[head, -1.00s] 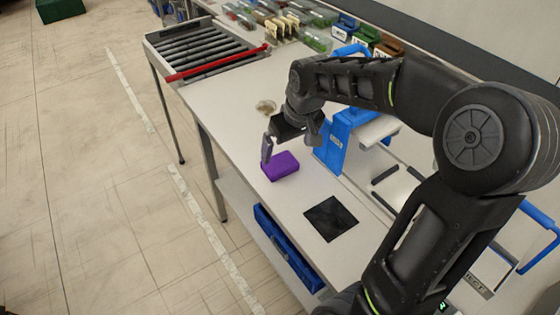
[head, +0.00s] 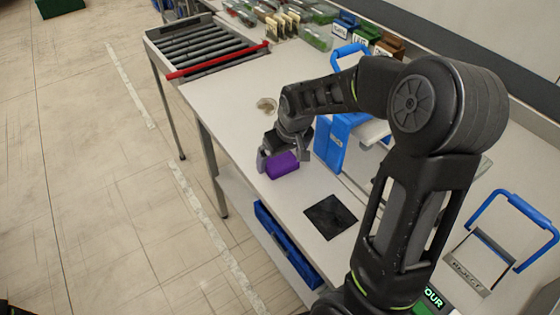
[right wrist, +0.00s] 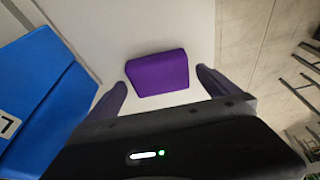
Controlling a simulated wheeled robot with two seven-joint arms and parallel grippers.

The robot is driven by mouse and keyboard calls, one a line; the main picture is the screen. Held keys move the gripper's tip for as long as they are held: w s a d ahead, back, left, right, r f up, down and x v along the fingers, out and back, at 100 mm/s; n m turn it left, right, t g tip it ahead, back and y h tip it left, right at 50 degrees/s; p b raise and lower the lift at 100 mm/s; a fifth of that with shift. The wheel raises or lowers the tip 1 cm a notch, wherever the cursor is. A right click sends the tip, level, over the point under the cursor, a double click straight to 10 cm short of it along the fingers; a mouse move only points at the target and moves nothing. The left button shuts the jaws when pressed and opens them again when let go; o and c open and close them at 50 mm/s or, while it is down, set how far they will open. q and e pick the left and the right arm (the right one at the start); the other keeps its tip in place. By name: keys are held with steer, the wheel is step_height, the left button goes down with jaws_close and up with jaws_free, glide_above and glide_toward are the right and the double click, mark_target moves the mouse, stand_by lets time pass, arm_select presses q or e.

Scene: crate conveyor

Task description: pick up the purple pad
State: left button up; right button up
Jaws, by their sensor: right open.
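The purple pad (head: 283,165) lies on the white table, near its left edge in the head view. In the right wrist view the pad (right wrist: 158,73) lies ahead of the gripper, between the lines of the two fingers. My right gripper (head: 282,158) is down at the pad in the head view, with one finger showing at the pad's left side. In the right wrist view the right gripper (right wrist: 160,88) is open with nothing held, its fingers apart on either side. Whether the fingers touch the pad is not clear. My left gripper is not in view.
A blue stand (head: 337,140) is close to the right of the gripper. A black square (head: 330,216) lies on the table nearer me. A roller conveyor (head: 205,50) with a red bar is at the back left.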

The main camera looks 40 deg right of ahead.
steer(key=shift+w+f, duration=0.2)
steer(key=shift+f, duration=0.4)
steer(key=shift+c, duration=0.3)
steer(key=c, duration=1.2)
